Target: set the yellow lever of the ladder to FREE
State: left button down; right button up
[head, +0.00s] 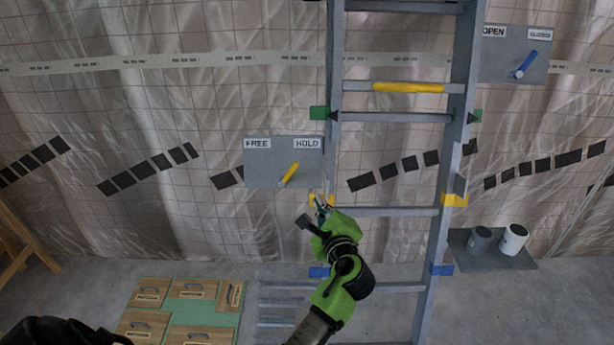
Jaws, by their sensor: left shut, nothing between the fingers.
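The yellow lever (289,175) sits on a grey panel (262,170) left of the ladder. The panel has a FREE label (257,143) at its upper left and a HOLD label (306,143) at its upper right. The lever tilts up and to the right, its upper end toward HOLD. My left gripper (319,205) is shut and empty, below and right of the lever, apart from it in the picture. It overlaps the lower part of the ladder's left rail (334,60). My right gripper does not show.
The grey ladder (390,118) has a yellow-sleeved rung (408,87) and coloured clips. A second panel (515,60) with a blue lever (526,64) is at upper right. Two cans stand on a grey shelf (490,255). Wooden boxes lie on a green mat (232,318) at lower left.

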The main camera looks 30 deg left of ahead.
pick_arm(q)
jog(key=p, duration=0.1)
send_near(301, 178)
jog(key=w, duration=0.4)
jog(key=a+p, duration=0.1)
jog(key=a+r+p, duration=0.1)
jog(key=s+a+r, duration=0.1)
jog(key=a, duration=0.1)
jog(key=shift+s+p, duration=0.1)
jog(key=shift+p, duration=0.3)
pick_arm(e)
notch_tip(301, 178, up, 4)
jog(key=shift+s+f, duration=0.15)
